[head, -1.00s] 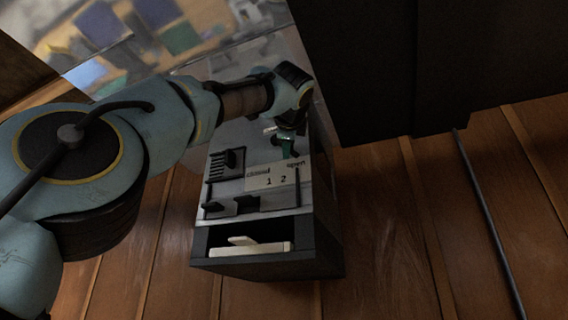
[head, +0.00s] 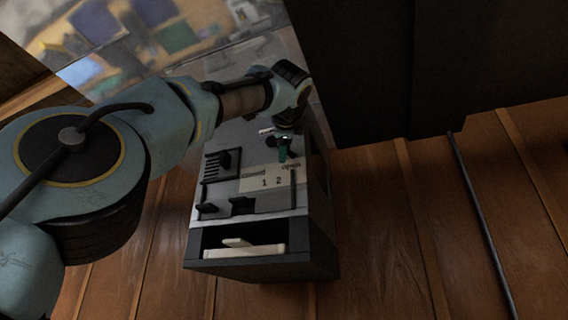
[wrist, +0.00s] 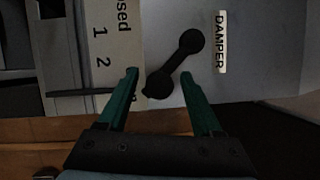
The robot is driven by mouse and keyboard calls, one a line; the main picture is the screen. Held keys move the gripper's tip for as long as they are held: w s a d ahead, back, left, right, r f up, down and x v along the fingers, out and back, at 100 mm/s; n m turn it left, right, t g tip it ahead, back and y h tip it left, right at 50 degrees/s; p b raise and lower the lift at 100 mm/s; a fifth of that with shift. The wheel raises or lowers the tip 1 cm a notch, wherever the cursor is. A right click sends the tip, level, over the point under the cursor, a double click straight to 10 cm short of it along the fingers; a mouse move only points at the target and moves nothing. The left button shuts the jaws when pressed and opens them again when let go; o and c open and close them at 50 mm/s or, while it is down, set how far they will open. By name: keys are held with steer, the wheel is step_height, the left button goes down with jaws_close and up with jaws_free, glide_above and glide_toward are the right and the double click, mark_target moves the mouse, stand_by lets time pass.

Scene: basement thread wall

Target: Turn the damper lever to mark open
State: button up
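The damper lever (wrist: 175,65) is a black bar with a round knob at each end, on the grey panel beside the DAMPER label (wrist: 221,42). In the wrist view it slants, its near end pointing toward the gripper. My gripper (wrist: 160,73) is open, with green fingers on either side of the lever's near end. I cannot tell if they touch it.
The dark cabinet (head: 318,235) carries the panel, with black sliders (head: 242,205) and an open front slot holding a cream piece (head: 243,249). A dark block (head: 365,70) stands behind at right. A thin rod (head: 480,220) lies on the wooden floor, which is otherwise clear at right.

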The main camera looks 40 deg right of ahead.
steer(key=b+v, duration=0.4)
steer(key=v, duration=0.6)
steer(key=shift+s+a, duration=0.25)
steer(key=shift+s, duration=0.05)
stand_by(0.4)
